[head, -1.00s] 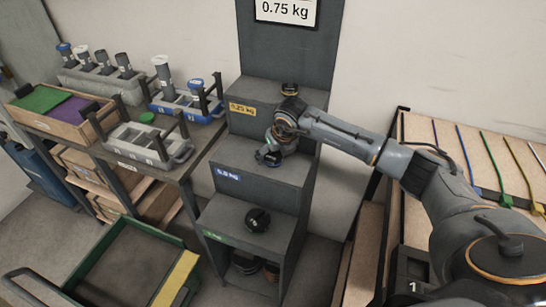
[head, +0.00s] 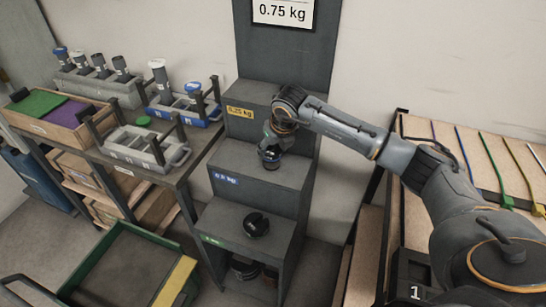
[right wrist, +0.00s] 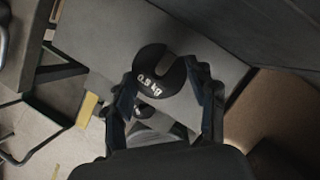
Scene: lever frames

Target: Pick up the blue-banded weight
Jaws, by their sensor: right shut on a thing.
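The blue-banded weight (head: 270,157) is a dark slotted disc over the middle step, the one with the blue label. My right gripper (head: 268,143) comes down on it from above and is shut on it. In the right wrist view the weight's dark, lettered top (right wrist: 160,75) with its slot shows between the two fingers (right wrist: 162,95). Its blue band is mostly hidden there. In the head view I cannot tell how large any gap between weight and step is. My left gripper is not in view.
The grey stepped stand (head: 285,175) has another black weight (head: 256,224) on its lower step. A 0.75 kg sign (head: 283,12) hangs above. A bench with racks (head: 145,145) stands left, a green-rimmed tray (head: 95,262) front left, and a board with coloured strips (head: 480,150) right.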

